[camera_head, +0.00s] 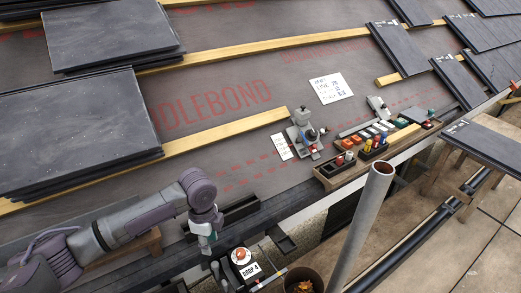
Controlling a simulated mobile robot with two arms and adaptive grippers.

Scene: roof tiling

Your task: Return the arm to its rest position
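My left arm comes in from the lower left, low over the roof's eave edge. Its gripper (206,246) points down beside a dark trough, to the left of a round white-and-red item. The fingers are small and seen from above, with a greenish patch near the tips. I cannot tell whether they are open or shut, or whether they hold anything. My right gripper is not in view.
Slate stacks (75,125) lie at the left. A tool tray (352,164), a grey device (303,130) and a paper note (331,88) lie on the membrane. A scaffold pole (366,222) rises at front right. A "DROP 4" label (250,272) is near the gripper.

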